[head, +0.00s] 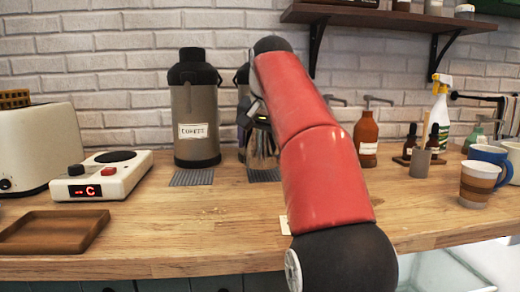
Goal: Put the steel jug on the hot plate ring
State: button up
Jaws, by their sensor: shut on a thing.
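The steel jug (261,150) is a shiny metal vessel near the second coffee flask, partly hidden behind my arm. My gripper (257,118) is shut on the jug at its upper part; the fingers are mostly hidden by my red arm. The jug looks upright over or on a dark grey drip mat; I cannot tell whether its base touches.
A coffee flask (194,110) stands between hot plate and jug, behind a grey mat (192,178). A toaster (38,145) and wooden tray (52,232) flank the hot plate. Bottles and cups (478,184) stand at right.

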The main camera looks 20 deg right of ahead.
aim_at(260, 156)
jog(key=shift+w+d, duration=0.15)
jog(key=shift+w, duration=0.5)
jog(key=shift+f+b, duration=0.95)
jog(key=shift+f, duration=0.75)
jog(key=shift+f, duration=0.15)
jog(key=o, duration=1.2)
